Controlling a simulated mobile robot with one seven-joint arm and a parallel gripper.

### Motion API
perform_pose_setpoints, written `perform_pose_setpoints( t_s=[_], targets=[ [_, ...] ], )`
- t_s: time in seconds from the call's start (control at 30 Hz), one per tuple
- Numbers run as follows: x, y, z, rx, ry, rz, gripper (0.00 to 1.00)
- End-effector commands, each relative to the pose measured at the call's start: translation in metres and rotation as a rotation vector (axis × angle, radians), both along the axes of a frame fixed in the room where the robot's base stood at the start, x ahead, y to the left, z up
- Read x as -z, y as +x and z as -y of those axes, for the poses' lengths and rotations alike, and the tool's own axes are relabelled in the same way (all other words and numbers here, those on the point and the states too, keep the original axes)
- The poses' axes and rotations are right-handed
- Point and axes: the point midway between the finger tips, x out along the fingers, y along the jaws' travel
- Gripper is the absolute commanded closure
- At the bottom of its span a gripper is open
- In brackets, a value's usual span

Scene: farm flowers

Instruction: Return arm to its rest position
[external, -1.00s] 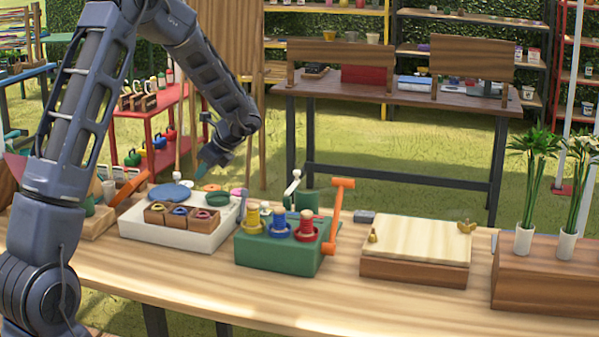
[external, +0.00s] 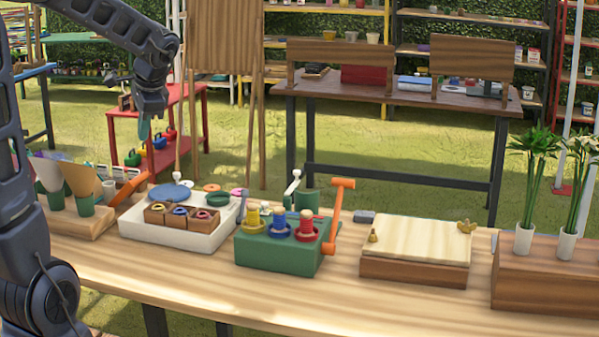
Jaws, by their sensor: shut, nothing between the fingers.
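My gripper (external: 144,127) shows at the upper left in the external view, with teal fingertips pointing down. It is shut and empty. It hangs in the air above the left part of the wooden table (external: 200,283), clear of the things on it. My arm rises at the left edge of the view and bends over at the top; part of it is cut off by the frame.
The table's front strip is bare.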

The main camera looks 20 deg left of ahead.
Motion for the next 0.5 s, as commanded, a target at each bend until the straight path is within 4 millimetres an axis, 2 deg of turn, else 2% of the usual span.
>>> perform_pose_setpoints(
  t_s=[0.03, 0.2, 0.5],
  targets=[
    [-0.007, -0.013, -0.001, -0.036, -0.023, 0.025, 1.00],
    [-0.020, -0.055, 0.001, -0.162, -0.110, 0.096, 1.00],
    [-0.033, -0.126, 0.008, -0.378, -0.272, 0.212, 1.00]
  ],
)
